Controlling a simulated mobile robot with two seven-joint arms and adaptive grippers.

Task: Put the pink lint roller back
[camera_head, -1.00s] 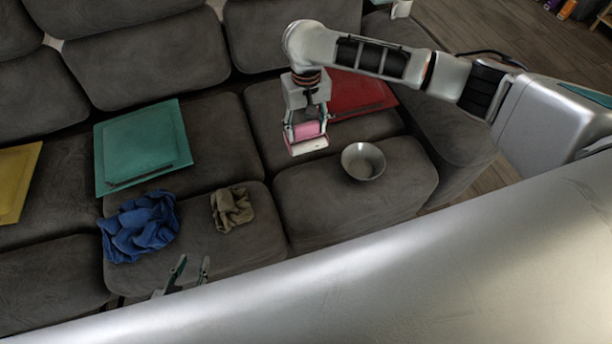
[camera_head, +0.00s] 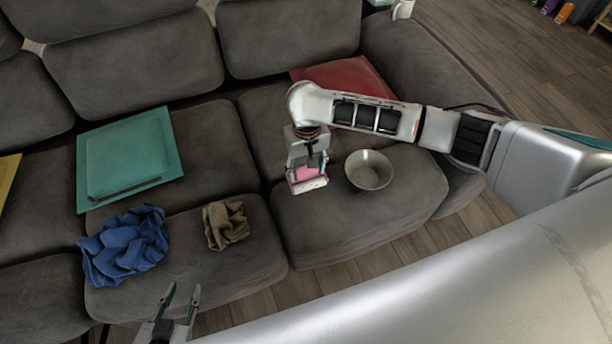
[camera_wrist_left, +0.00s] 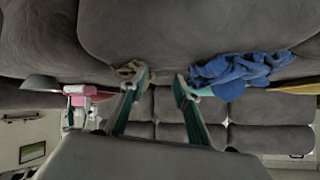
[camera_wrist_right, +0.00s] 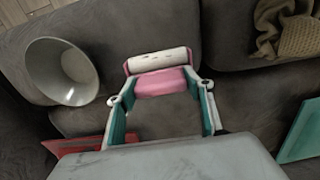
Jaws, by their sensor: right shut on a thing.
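The pink lint roller (camera_head: 309,180) has a pink body and a white roll. My right gripper (camera_head: 307,170) is shut on it and holds it above the sofa seat, left of the grey bowl. In the right wrist view the lint roller (camera_wrist_right: 160,80) sits between the fingertips, its white roll facing away from the wrist. My left gripper (camera_head: 180,298) is open and empty at the front of the sofa. In the left wrist view its fingers (camera_wrist_left: 160,85) are spread apart with nothing between them.
A grey bowl (camera_head: 368,170) stands on the right seat. A red folder-like item (camera_head: 350,78) lies behind my right arm. A blue cloth (camera_head: 124,246), a brown cloth (camera_head: 226,224), a teal flat item (camera_head: 130,158) and a yellow one (camera_head: 8,178) lie on the sofa.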

